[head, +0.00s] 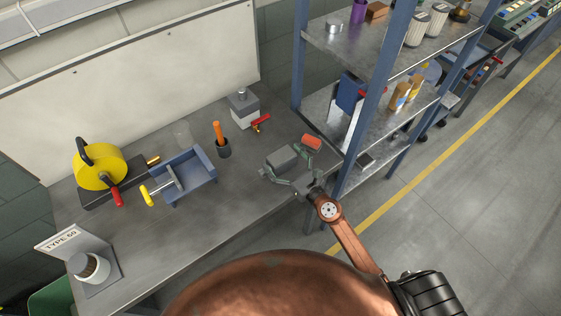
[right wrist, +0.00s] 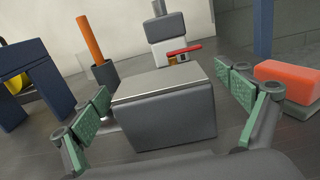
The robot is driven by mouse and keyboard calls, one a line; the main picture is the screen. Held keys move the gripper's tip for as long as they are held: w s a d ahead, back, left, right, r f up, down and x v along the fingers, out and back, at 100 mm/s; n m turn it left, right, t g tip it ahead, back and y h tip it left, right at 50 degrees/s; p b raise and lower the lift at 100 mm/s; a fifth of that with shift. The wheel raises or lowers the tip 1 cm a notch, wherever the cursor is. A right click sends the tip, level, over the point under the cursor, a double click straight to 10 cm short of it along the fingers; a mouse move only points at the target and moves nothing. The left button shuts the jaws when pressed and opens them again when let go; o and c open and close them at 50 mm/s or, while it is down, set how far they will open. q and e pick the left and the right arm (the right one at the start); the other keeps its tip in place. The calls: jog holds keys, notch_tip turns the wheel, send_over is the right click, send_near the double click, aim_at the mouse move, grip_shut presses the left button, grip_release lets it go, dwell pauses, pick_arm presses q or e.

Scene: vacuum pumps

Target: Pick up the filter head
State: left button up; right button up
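A dark grey block with a lighter flat top (head: 283,157) stands on the workbench near its right end. It fills the middle of the right wrist view (right wrist: 165,118). I take it to be the filter head, but no marking confirms this. My right gripper (head: 285,174) is open, with one green-padded finger on either side of the block. In the right wrist view the right finger shows a gap to the block. The left pad is close to the block's edge, and contact there cannot be told. My left gripper is not in view.
An orange-topped part (head: 311,142) lies just right of the block. Behind stand an orange-handled tool in a dark cup (head: 222,146) and a grey-white unit (head: 243,108) beside a red-handled valve (head: 261,122). A blue cradle (head: 195,178) is left. A blue-posted shelf (head: 372,90) rises right.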

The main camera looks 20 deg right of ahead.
jog(key=c, duration=1.2)
jog(key=shift+c, duration=0.8)
jog(key=shift+r, duration=0.1)
